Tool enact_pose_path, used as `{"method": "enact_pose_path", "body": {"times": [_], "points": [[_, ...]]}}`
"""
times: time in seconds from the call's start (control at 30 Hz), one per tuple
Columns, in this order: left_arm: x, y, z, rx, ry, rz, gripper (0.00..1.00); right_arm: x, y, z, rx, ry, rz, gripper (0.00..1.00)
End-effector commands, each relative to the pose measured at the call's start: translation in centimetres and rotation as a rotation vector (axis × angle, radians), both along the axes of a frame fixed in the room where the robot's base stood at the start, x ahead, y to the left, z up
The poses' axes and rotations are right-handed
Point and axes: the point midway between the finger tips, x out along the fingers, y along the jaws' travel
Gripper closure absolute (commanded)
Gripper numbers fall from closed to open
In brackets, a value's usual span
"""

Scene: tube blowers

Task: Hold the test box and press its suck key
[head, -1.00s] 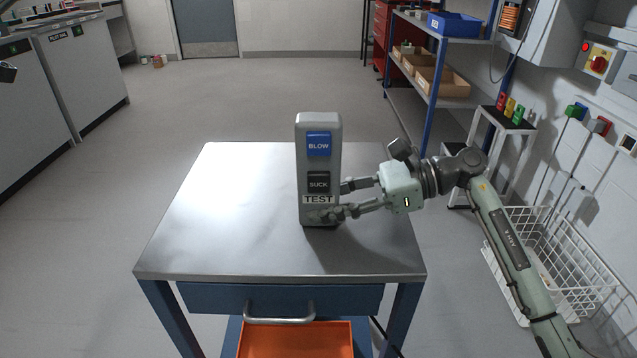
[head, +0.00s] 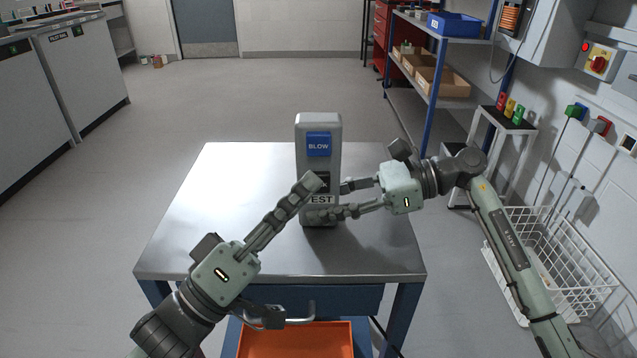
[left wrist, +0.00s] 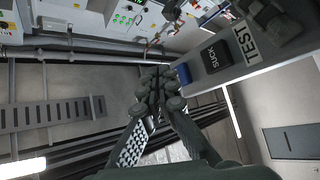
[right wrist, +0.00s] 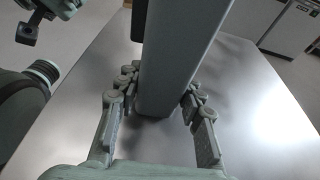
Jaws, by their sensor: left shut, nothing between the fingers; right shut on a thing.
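The grey test box (head: 303,160) stands upright on the metal table. Its blue BLOW key (head: 318,145) is clear; its black SUCK key (head: 322,177) is partly hidden behind my left fingers. My right gripper (head: 330,200) is shut on the lower part of the box from the right; its fingers (right wrist: 160,95) flank the box (right wrist: 178,60) in the right wrist view. My left gripper (head: 313,183) is shut and empty, its tips in front of the SUCK key. In the left wrist view the fingertips (left wrist: 157,82) show beside the SUCK key (left wrist: 215,57); I cannot tell if they touch it.
The table (head: 230,190) is otherwise bare. An orange tray (head: 300,340) sits below its front drawer. A white wire basket (head: 560,260) stands to the right. A blue-framed shelf (head: 430,110) and a small stand (head: 510,125) are at the back right.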

Motion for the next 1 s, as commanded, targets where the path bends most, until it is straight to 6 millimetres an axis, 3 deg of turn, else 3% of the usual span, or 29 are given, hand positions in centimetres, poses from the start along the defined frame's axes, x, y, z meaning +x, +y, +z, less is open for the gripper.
{"method": "enact_pose_path", "body": {"times": [0.03, 0.1, 0.33, 0.77, 1.0], "points": [[-1.8, -0.8, -1.1, -0.046, 0.061, -0.008, 1.00, 0.0, 0.0, -0.1, -0.001, 0.001, 0.001, 1.00], [-3.2, -1.1, -2.2, -0.077, 0.113, -0.001, 1.00, 0.0, 0.0, -0.1, -0.001, 0.001, 0.001, 1.00], [-6.1, -1.4, -3.8, -0.135, 0.213, 0.023, 1.00, 0.0, 0.0, -0.1, -0.001, 0.001, 0.001, 1.00], [-6.5, -1.4, -4.0, -0.142, 0.228, 0.028, 1.00, 0.0, 0.0, -0.1, -0.001, 0.001, 0.000, 1.00], [-5.0, -1.4, -4.0, -0.142, 0.226, 0.028, 1.00, 0.0, 0.0, -0.1, -0.001, 0.001, 0.000, 1.00]]}}
